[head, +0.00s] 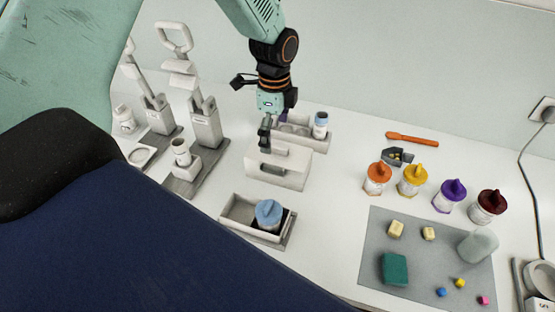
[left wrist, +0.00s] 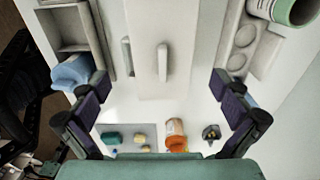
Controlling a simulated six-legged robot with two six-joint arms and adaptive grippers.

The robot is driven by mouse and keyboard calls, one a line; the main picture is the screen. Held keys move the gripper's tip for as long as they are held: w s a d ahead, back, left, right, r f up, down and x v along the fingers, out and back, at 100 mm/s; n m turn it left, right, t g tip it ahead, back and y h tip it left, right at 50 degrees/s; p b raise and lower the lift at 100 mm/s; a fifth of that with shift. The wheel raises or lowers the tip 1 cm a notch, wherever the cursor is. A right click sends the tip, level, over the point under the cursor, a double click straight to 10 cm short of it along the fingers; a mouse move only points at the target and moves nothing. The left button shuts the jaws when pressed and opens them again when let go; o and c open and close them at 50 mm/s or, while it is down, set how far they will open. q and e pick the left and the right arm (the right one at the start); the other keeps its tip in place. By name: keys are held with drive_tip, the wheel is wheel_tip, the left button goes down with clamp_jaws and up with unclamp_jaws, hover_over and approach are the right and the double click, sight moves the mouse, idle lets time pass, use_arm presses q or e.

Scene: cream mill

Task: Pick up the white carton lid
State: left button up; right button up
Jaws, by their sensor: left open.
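The white carton lid (head: 285,159) is a pale block with an upright grip, standing mid-table in the head view. In the left wrist view the lid (left wrist: 145,35) is a long white panel with a raised bar handle (left wrist: 162,62). My left gripper (head: 266,138) is just above the lid in the head view, covering part of it. In the left wrist view its dark fingers are wide apart, one on each side of the lid, with nothing between them held. I cannot tell the exact height gap. My right gripper is not in view.
An open tray (head: 238,213) with a blue-lidded jar (head: 268,214) stands in front of the lid. Another tray (head: 318,142) is behind it. Press stands (head: 205,125) are left. Several colour-lidded jars (head: 412,180) and a grey mat (head: 370,255) with small blocks are right.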

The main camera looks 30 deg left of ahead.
sight(278, 155)
use_arm(q)
drive_tip(key=shift+s+f, duration=0.2)
drive_tip(key=shift+f, duration=0.05)
drive_tip(key=shift+s+d+f, duration=0.1)
drive_tip(key=shift+d+f, duration=0.25)
drive_tip(key=shift+f, duration=0.2)
drive_tip(key=shift+d+f, duration=0.3)
drive_tip(key=shift+f, duration=0.2)
drive_tip(key=f, duration=0.2)
drive_tip(key=f+p, duration=0.1)
drive_tip(key=f, duration=0.1)
drive_tip(key=shift+w+a, duration=0.2)
drive_tip(key=shift+w, duration=0.1)
drive_tip(key=shift+f, duration=0.25)
drive_tip(key=shift+s+f, duration=0.1)
drive_tip(key=shift+s, duration=0.1)
drive_tip(key=shift+d, duration=0.2)
drive_tip(key=shift+w+a, duration=0.1)
drive_tip(key=shift+w, duration=0.1)
drive_tip(key=c, duration=0.4)
drive_tip(key=shift+s+a, duration=0.1)
drive_tip(key=shift+c, duration=1.3)
drive_tip(key=shift+s, duration=0.1)
drive_tip(key=shift+c, duration=0.6)
